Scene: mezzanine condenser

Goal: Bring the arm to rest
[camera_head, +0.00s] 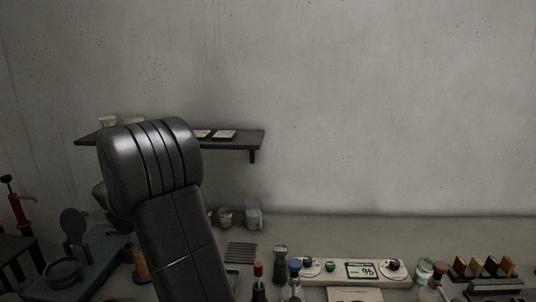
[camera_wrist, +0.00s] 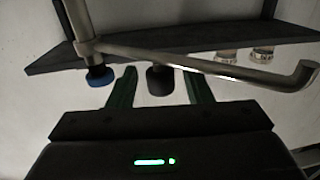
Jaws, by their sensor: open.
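My gripper (camera_wrist: 160,82) shows in the wrist view, with its two green fingers apart. A dark round knob or cap (camera_wrist: 160,79) appears between the fingers in the picture; I cannot tell whether it is nearer or farther than the fingertips, and no grip on it shows. In the camera_head view my arm rises at centre left in front of the wall shelf (camera_head: 230,144). My gripper is not visible there.
A metal bar with a hooked end (camera_wrist: 305,74) crosses the wrist view, with a blue-capped knob (camera_wrist: 99,77) beside it. The bench holds a panel with a display (camera_head: 366,271), a rack of wooden-handled pieces (camera_head: 484,267) and a dark ridged mat (camera_head: 241,253). The upper right is bare wall.

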